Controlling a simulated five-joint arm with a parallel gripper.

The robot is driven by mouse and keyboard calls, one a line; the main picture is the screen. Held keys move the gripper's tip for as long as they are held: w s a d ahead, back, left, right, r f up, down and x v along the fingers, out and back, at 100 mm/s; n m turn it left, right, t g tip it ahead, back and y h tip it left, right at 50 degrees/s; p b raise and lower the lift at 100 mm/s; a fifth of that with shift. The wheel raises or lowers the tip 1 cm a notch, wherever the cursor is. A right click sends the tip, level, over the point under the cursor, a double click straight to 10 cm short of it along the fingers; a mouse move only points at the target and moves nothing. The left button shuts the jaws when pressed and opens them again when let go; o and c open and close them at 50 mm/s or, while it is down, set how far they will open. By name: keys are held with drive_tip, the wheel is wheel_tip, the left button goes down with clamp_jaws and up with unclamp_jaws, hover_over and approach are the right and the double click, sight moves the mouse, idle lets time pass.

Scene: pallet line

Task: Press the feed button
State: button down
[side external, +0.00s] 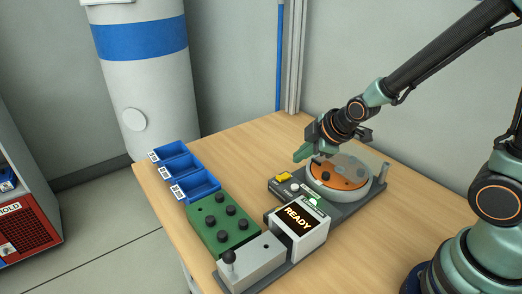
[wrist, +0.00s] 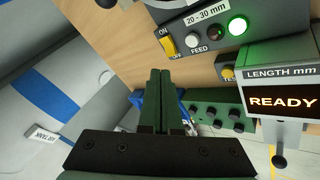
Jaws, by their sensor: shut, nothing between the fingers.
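The feed button (wrist: 192,40) is a small pale round button above the word FEED in the wrist view, between the yellow on/off switch (wrist: 168,45) and a lit green lamp (wrist: 238,26). In the side view the feed button (side external: 295,187) sits on the front of the grey feeder base, beside the yellow switch (side external: 284,176). My gripper (side external: 301,154) is shut and empty, above and behind the button and apart from it. In the wrist view its green fingers (wrist: 160,75) lie together, to the left of and below the button in the picture.
A round feeder bowl (side external: 340,181) with a clear cover stands close to my gripper. A display reading READY (side external: 298,218) stands in front, near a green block with black knobs (side external: 222,222). Blue bins (side external: 185,170) line the left table edge. The table's right part is clear.

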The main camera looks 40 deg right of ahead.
sight(297, 187)
drive_tip(key=shift+f, duration=3)
drive_tip(key=shift+a+f, duration=0.1)
drive_tip(key=shift+f, duration=0.3)
drive_tip(key=shift+f, duration=0.45)
idle(0.3)
drive_tip(key=shift+r, duration=3.35)
